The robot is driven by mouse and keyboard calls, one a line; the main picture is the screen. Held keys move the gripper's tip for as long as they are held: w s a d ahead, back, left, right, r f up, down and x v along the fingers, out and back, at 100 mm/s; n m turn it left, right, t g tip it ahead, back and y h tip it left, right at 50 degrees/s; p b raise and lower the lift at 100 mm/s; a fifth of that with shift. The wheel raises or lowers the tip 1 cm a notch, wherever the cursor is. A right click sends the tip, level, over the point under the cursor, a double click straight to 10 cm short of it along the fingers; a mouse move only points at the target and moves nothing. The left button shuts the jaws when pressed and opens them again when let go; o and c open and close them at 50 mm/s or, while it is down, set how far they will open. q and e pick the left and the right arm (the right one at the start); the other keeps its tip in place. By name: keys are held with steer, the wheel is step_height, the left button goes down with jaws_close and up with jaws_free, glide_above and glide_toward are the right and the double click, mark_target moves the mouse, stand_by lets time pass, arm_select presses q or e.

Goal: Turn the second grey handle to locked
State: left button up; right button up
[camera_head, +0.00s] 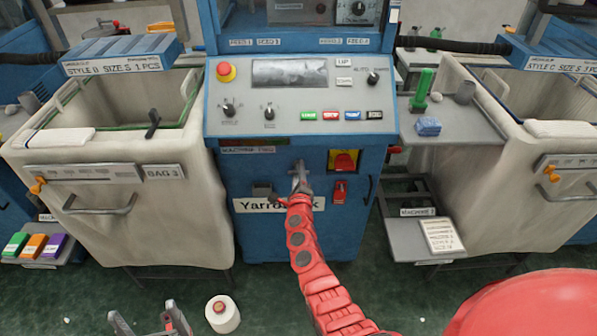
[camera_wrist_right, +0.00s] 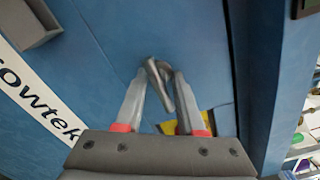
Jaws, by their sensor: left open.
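A grey metal handle (camera_wrist_right: 160,82) stands on the blue cabinet front, tilted in the right wrist view. My right gripper (camera_wrist_right: 161,78) has one fingertip on each side of it; I cannot tell whether they press on it. In the head view the red right arm reaches up to the cabinet, and its gripper (camera_head: 300,178) hides most of the handle there. The handle's lock markings cannot be read. My left gripper (camera_head: 150,322) is open and empty at the lower left, near the floor.
A red and yellow switch (camera_head: 344,160) and a red lock-like part (camera_head: 340,191) are right of my right gripper. A grey box (camera_head: 262,190) is left of it. The control panel (camera_head: 305,130) juts out above. Canvas bags (camera_head: 130,230) flank the cabinet. A yarn cone (camera_head: 222,314) stands on the floor.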

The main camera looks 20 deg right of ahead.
jaws_close()
steer(key=n+p, duration=0.1)
steer(key=n, duration=0.2)
steer(key=shift+n, duration=0.3)
steer(key=n+p, duration=0.2)
steer(key=n, duration=0.2)
steer(key=shift+r+n, duration=0.1)
steer(key=shift+n, duration=0.2)
steer(key=n+p, duration=0.2)
steer(key=n, duration=0.1)
steer(key=shift+r+n, duration=0.1)
steer(key=shift+n, duration=0.2)
steer(key=n+p, duration=0.2)
steer(key=n, duration=0.3)
steer(key=shift+n+p, duration=0.3)
steer(key=shift+p, duration=0.1)
steer(key=shift+n, duration=0.3)
steer(key=shift+r, duration=0.15)
